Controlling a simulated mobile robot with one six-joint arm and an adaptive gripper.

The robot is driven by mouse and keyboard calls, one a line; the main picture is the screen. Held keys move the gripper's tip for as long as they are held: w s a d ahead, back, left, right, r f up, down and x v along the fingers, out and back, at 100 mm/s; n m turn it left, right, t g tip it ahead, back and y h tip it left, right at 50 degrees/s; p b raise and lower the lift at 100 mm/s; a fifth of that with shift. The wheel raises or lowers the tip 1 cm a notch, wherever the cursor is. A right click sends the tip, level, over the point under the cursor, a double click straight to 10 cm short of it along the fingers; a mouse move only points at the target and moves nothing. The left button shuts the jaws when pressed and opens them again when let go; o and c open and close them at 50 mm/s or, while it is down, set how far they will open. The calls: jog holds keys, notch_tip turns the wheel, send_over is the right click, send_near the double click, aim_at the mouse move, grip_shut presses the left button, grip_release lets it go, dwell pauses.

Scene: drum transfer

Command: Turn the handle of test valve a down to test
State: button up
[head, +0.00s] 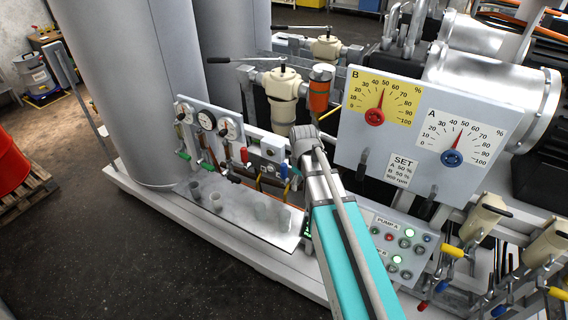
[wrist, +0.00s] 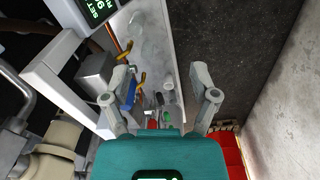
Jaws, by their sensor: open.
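A small valve with a blue handle (head: 284,170) is at the right end of the low valve panel in the head view. The blue handle (wrist: 130,92) also shows near the left finger in the wrist view. A red handle (head: 244,155) is left of it in the head view. No readable label shows which one is test valve a. My gripper (wrist: 161,75) is open and empty in the wrist view, its fingers apart above the bench.
A grey drip tray (head: 245,215) with several small cups lies below the panel. Three gauges (head: 206,119) stand at its left. A white dial board (head: 345,150) and a pump panel (head: 400,245) are to the right.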

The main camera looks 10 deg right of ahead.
aim_at(284, 172)
jog(key=w+a+r+n, duration=0.1)
jog(key=w+n, duration=0.3)
jog(key=w+a+r+n+p, duration=0.1)
jog(key=w+n, duration=0.3)
jog(key=w, duration=0.1)
jog(key=w+a+r+n+p, duration=0.1)
jog(key=w+n, duration=0.3)
jog(key=w, duration=0.1)
jog(key=shift+w+r, duration=0.15)
jog(key=shift+w, duration=0.05)
jog(key=shift+w+a+n, duration=0.2)
jog(key=shift+w+n, duration=0.2)
jog(key=shift+n, duration=0.2)
notch_tip(284, 172, down, 14)
jog(key=b, duration=1.3)
jog(key=shift+r, duration=0.15)
grip_shut()
